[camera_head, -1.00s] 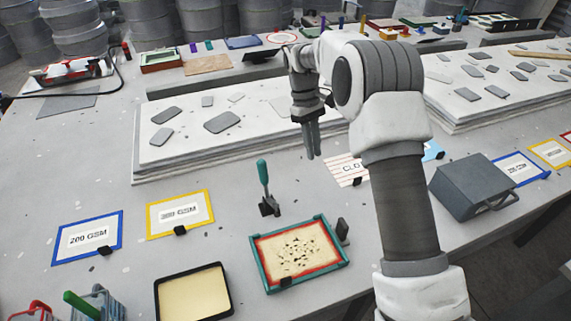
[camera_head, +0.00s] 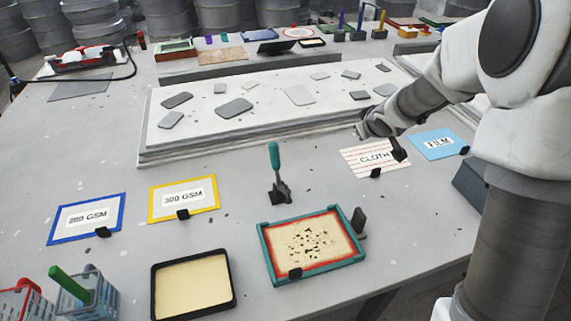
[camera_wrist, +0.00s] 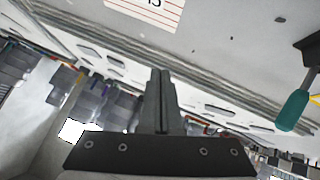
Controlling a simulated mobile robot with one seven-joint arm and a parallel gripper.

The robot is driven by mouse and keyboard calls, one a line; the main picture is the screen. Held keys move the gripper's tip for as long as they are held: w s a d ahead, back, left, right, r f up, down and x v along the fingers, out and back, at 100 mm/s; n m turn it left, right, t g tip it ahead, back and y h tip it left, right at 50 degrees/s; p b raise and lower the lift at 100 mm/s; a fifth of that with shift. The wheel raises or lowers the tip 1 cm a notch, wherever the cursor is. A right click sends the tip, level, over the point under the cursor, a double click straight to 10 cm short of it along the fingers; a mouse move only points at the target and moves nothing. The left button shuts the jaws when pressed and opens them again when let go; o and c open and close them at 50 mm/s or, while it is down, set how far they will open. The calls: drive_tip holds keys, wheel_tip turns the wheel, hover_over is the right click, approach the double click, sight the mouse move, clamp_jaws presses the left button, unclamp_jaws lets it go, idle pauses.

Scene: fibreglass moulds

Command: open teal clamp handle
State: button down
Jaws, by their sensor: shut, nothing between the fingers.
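The teal clamp handle (camera_head: 274,156) stands upright on its small black clamp base (camera_head: 280,192), on the grey table behind a teal-edged mould frame (camera_head: 263,240). In the wrist view the teal handle (camera_wrist: 293,108) shows at the right edge, well to the side of my fingers. My gripper (camera_wrist: 161,74) is shut and empty, with its fingers together. In the head view my gripper (camera_head: 399,152) is over the CLOTH card, to the right of the handle and clear of it. Part of it is hard to make out there.
The CLOTH card (camera_head: 362,158) and blue FILM card (camera_head: 440,144) lie to the right. A white slab (camera_head: 215,145) with grey pieces lies behind. A black tray (camera_head: 195,286) is in front. The table between handle and CLOTH card is clear.

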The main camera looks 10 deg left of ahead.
sight(278, 152)
drive_tip(key=s+a+y+b, duration=0.2)
drive_tip(key=s+a+y, duration=0.3)
drive_tip(key=s, duration=0.3)
drive_tip(key=s+a+y+b, duration=0.2)
drive_tip(key=s+a+y, duration=0.2)
drive_tip(key=s, duration=0.5)
drive_tip(key=shift+n, duration=0.4)
drive_tip(key=b+x, duration=0.2)
drive_tip(key=x, duration=0.5)
drive_tip(key=b+x, duration=0.2)
drive_tip(key=x, duration=0.5)
drive_tip(key=shift+a+r, duration=0.1)
drive_tip(key=shift+r, duration=0.15)
drive_tip(key=shift+r+g+p, duration=0.25)
drive_tip(key=shift+g+p, duration=0.05)
drive_tip(key=shift+p, duration=0.4)
